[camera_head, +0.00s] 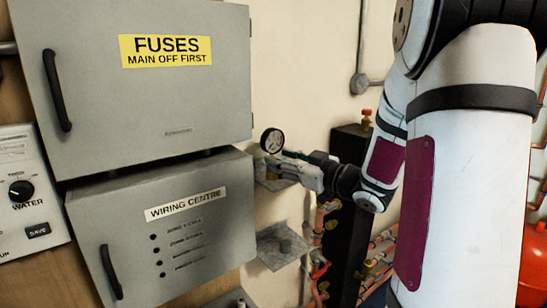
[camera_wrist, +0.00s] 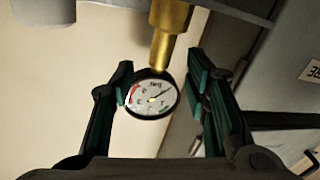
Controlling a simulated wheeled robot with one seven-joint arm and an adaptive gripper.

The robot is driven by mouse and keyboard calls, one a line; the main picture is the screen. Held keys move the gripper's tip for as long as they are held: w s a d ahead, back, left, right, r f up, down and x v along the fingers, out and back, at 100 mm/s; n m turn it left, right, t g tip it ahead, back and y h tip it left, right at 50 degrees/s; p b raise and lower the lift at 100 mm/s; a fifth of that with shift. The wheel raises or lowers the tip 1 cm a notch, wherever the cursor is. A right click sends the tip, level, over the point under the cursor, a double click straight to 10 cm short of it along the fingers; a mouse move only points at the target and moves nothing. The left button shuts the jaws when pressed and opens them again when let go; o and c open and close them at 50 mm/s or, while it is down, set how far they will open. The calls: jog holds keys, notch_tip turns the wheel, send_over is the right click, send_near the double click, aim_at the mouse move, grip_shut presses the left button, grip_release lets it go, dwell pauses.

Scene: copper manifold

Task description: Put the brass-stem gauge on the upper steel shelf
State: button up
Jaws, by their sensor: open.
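The brass-stem gauge has a round white dial with a dark rim (camera_head: 272,140) and a thick brass stem, seen in the wrist view (camera_wrist: 169,38). In the wrist view the dial lies between the two parted fingers of my gripper (camera_wrist: 162,85), with gaps at the sides. The wrist picture appears upside down, with the stem running out at its top. In the head view my gripper (camera_head: 284,161) is at the upper steel shelf (camera_head: 277,184) and hides the gauge's stem. I cannot tell whether the stem's foot touches the shelf.
A lower steel shelf (camera_head: 281,246) is below on the cream wall. The grey fuse box (camera_head: 90,110) and wiring centre box (camera_head: 190,250) stand close on the left. Copper pipes (camera_head: 383,245) and a black upright panel (camera_head: 350,215) are to the right.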

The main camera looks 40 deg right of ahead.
jog(key=v, duration=0.8)
jog(key=w+a+r+m+g+h, duration=0.1)
jog(key=w+r+m+g+h, duration=0.1)
jog(key=w+g+h, duration=0.3)
jog(key=s+a+f+m+g, duration=0.1)
jog(key=s+a+g, duration=0.3)
jog(key=s+a, duration=0.7)
jog(key=s+a+f+m+g+y, duration=0.1)
jog(key=s+a+f+m+g, duration=0.1)
jog(key=s+a, duration=0.9)
jog(key=shift+s+f+g, duration=0.9)
jog(key=shift+f, duration=0.05)
